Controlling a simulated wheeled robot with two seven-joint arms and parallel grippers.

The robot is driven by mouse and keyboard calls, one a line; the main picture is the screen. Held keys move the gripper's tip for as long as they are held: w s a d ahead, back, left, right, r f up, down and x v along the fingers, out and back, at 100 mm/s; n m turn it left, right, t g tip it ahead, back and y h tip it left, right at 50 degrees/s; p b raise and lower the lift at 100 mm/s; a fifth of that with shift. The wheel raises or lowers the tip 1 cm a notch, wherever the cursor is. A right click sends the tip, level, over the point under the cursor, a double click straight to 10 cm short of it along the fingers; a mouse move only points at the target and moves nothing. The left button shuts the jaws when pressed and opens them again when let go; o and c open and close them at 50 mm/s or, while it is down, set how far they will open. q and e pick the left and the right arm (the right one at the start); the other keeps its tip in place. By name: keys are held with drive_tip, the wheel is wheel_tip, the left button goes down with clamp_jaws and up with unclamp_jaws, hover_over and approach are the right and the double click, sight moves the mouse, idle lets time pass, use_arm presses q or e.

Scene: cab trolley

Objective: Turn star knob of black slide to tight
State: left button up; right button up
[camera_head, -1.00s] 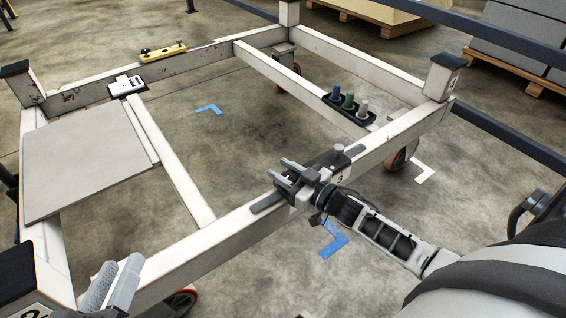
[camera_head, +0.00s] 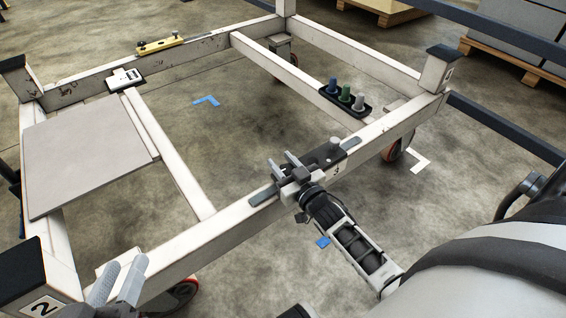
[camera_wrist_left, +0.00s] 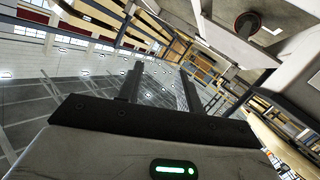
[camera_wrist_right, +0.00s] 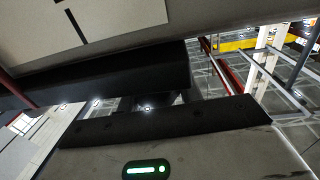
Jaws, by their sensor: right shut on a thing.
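The black slide (camera_head: 323,154) sits on the near white beam, with a small grey knob (camera_head: 334,143) upright on its top. My right gripper (camera_head: 282,163) is at the slide's left end, its fingers pointing up and away to the left. It is shut on the star knob, which is mostly hidden by the gripper. In the right wrist view a black block (camera_wrist_right: 110,78) close up covers the fingertips. My left gripper (camera_head: 117,283) is at the lower left near the beam, open and empty. Its two fingers stand apart in the left wrist view (camera_wrist_left: 160,88).
The white trolley frame (camera_head: 215,233) spans the view. A black holder (camera_head: 346,104) with blue, green and grey pegs sits on the far right crossbar. A grey panel (camera_head: 85,150), a white device (camera_head: 124,79) and a yellow bar (camera_head: 160,45) lie left and behind.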

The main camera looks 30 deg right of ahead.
drive_tip(key=o, duration=1)
drive_tip(key=shift+s, duration=0.15)
drive_tip(key=shift+s, duration=0.3)
use_arm(q)
drive_tip(key=a+f+g+y+p, duration=0.1)
drive_tip(key=p, duration=0.3)
drive_tip(key=shift+a+f+m+y, duration=0.1)
drive_tip(key=shift+f+m+y, duration=0.2)
drive_tip(key=shift+f+m, duration=0.1)
use_arm(e)
drive_tip(key=s, duration=1.5)
